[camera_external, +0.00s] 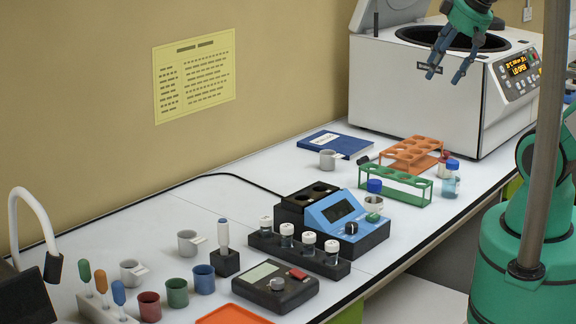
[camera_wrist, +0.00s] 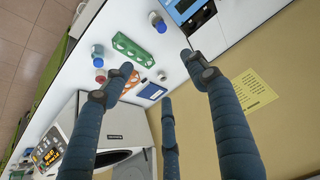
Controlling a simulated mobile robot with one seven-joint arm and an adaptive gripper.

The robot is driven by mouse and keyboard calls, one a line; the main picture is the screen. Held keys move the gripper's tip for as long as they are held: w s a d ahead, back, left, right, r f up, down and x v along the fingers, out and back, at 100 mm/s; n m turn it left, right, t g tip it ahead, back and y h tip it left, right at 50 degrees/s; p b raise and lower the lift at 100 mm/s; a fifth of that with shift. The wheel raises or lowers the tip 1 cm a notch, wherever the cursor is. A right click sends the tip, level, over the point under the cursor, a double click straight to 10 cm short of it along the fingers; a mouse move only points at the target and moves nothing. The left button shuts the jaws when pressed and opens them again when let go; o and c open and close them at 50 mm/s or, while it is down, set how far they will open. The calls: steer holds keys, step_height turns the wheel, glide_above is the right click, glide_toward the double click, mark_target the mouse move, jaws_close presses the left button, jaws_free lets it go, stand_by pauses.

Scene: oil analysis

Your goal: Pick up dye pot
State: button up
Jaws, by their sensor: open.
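No thing in view is labelled as the dye pot. Small red (camera_external: 149,306), green (camera_external: 177,292) and blue (camera_external: 204,280) cups stand in a row at the front left of the bench; they are not visible in the wrist view. A small jar with a red top (camera_external: 445,158) stands by the racks; it also shows in the wrist view (camera_wrist: 100,76). My gripper (camera_external: 443,77) hangs in front of the white centrifuge, high above the bench, fingers spread and empty. The wrist view also shows its fingers (camera_wrist: 158,72) apart.
The white centrifuge (camera_external: 430,110) has its lid up. An orange rack (camera_external: 412,152), green rack (camera_external: 395,178) and blue-capped bottle (camera_external: 451,180) stand before it. A blue instrument (camera_external: 340,214) and black vial block (camera_external: 300,252) fill the middle. A grey mug (camera_external: 188,243) stands left.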

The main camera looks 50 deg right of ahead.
steer(key=w+d+f+g+p, duration=0.2)
steer(key=w+d, duration=0.5)
steer(key=w, duration=0.2)
steer(key=m+g+p, duration=0.3)
steer(key=g+p, duration=0.1)
glide_above(446, 152)
step_height(446, 152, down, 24)
steer(key=shift+w+a+f, duration=0.1)
steer(key=shift+f, duration=0.15)
steer(key=shift+f, duration=0.15)
step_height(446, 152, down, 8)
steer(key=shift+r+b, duration=0.1)
steer(key=shift+b, duration=0.25)
steer(key=shift+f, duration=0.25)
